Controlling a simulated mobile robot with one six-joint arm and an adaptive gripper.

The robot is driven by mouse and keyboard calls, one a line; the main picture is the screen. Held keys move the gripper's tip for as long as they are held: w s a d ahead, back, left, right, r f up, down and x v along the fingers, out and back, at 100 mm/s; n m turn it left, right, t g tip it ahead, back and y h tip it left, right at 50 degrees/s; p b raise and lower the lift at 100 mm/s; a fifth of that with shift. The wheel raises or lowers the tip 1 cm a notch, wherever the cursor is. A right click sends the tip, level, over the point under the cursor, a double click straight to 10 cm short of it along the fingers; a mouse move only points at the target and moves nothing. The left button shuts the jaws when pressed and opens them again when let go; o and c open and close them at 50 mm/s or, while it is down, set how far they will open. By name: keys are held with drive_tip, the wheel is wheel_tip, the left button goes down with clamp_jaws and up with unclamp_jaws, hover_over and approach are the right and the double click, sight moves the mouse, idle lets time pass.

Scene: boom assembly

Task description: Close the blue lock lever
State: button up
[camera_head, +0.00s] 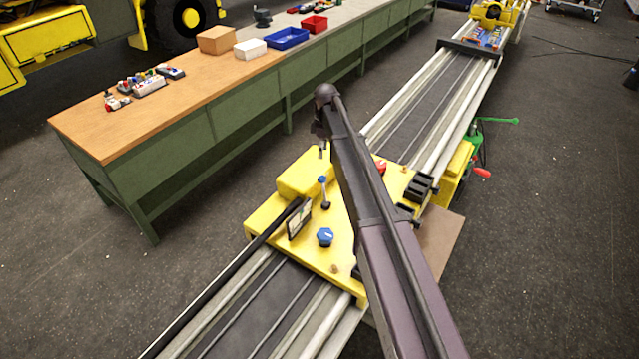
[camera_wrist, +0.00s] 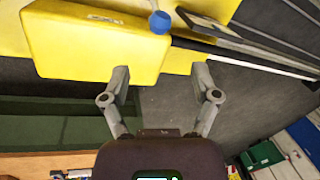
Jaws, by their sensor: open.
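The blue lock lever (camera_head: 324,193) has a blue ball tip on a thin metal stem and stands nearly upright on the yellow carriage (camera_head: 262,222). In the wrist view its blue ball (camera_wrist: 160,22) shows at the top centre, beyond the fingertips; its stem is hard to make out there. My gripper (camera_wrist: 160,75) is open and empty, with its two grey fingers spread and apart from the ball. In the head view my gripper (camera_head: 322,152) is small and partly hidden by my arm, just above the lever in the picture.
Beside the lever are a raised yellow block (camera_head: 305,173), a small tilted screen (camera_head: 300,219) and a blue knob (camera_head: 325,237). A green workbench (camera_head: 190,140) with boxes stands left of the rails; open floor lies between.

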sight(321, 178)
drive_tip(key=shift+b+x, duration=5.35)
drive_tip(key=shift+x, duration=0.45)
drive_tip(key=shift+c, duration=0.2)
clamp_jaws()
